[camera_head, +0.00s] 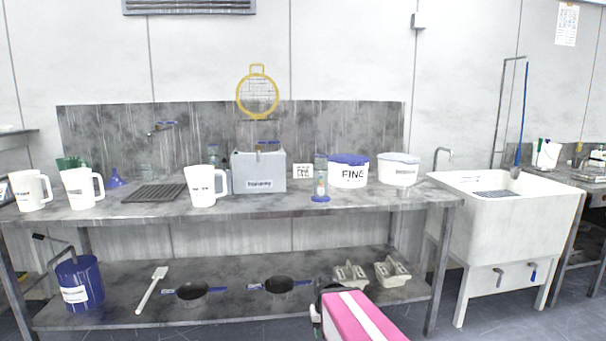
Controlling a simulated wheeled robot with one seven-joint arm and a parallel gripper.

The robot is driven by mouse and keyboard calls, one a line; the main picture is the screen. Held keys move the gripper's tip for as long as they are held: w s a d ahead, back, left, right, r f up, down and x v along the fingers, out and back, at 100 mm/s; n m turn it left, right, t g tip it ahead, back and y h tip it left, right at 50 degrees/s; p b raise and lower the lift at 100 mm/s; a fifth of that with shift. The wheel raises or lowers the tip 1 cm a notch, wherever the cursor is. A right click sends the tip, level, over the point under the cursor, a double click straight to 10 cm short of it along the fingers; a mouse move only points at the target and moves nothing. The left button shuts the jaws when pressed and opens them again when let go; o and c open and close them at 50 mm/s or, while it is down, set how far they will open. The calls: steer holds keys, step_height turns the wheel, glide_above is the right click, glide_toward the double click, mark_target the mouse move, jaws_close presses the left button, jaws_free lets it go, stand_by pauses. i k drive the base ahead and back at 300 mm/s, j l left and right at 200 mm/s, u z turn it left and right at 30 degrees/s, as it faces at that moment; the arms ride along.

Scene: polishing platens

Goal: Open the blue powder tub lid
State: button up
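The powder tub with the blue lid (348,159) stands on the steel bench toward its right half. Its white body (348,177) has a label reading FINE. The lid sits on top of the tub and looks closed. A second white tub (399,171) with a pale, bluish-rimmed lid stands just right of it. My pink and white arm link shows at the bottom centre, low in front of the bench and well below the tub. I see no gripper fingers, and nothing of mine touches the tub.
A small blue-based bottle (320,190) stands in front of the FINE tub, to its left. A grey box (258,173) and a white jug (205,186) stand further left. Pans and grey holders lie on the lower shelf (225,312). A white sink (505,215) is at right.

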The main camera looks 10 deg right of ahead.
mark_target(351, 160)
steer(key=i+l, duration=0.1)
steer(key=l, duration=1)
steer(key=i+l, duration=0.15)
steer(key=l, duration=0.9)
steer(key=i, duration=0.05)
